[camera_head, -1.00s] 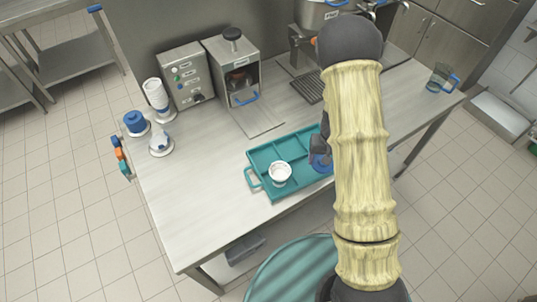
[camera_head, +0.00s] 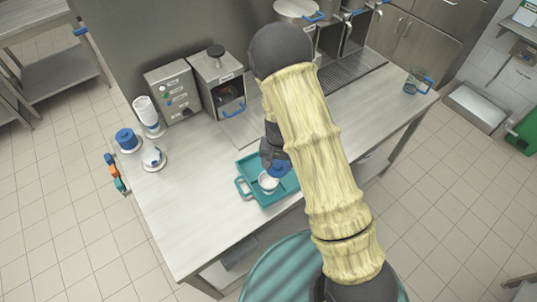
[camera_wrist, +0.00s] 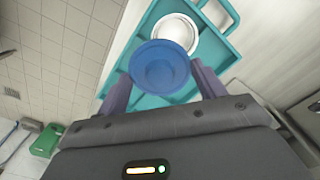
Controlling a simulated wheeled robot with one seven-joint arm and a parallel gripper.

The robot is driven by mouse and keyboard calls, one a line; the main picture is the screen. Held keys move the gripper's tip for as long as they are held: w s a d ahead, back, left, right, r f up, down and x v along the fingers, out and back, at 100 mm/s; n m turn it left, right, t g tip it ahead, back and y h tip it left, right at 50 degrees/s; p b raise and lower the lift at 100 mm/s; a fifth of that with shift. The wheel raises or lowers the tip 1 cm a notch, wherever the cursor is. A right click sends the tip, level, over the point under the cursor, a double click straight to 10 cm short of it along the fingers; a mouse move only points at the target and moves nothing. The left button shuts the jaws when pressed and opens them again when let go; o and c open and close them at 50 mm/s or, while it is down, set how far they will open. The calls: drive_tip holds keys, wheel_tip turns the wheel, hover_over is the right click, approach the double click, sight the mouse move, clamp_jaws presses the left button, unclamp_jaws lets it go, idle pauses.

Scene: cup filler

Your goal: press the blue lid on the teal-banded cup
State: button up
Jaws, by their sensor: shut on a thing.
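The blue lid (camera_wrist: 160,66) is held between the two fingers of my gripper (camera_wrist: 162,82), which is shut on it. The lid also shows in the head view (camera_head: 281,170), with my gripper (camera_head: 271,155) partly hidden behind my arm. The white cup (camera_wrist: 181,27) stands upright in the teal tray (camera_wrist: 136,46), and its top is uncovered. In the wrist view the lid overlaps the near edge of the cup. In the head view the lid is just up and right of the cup (camera_head: 267,183). The cup's band cannot be made out.
A grey control box (camera_head: 173,92) and an open-fronted machine (camera_head: 217,80) stand at the back. A blue container (camera_head: 127,139) and white dispensers stand at the left end. A jug (camera_head: 417,82) stands far right. Bare counter lies left of the tray.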

sight(269, 179)
drive_tip(key=a, duration=0.1)
drive_tip(key=a+r, duration=0.1)
drive_tip(key=s+a, duration=0.1)
drive_tip(key=shift+r+m+p, duration=0.2)
drive_tip(key=shift+m+p, duration=0.2)
drive_tip(key=shift+f, duration=0.1)
drive_tip(key=shift+f+b, duration=2.65)
drive_tip(key=shift+f, duration=0.6)
drive_tip(key=shift+f+b, duration=0.3)
drive_tip(key=shift+f, duration=0.1)
drive_tip(key=o, duration=1)
drive_tip(key=shift+r, duration=0.15)
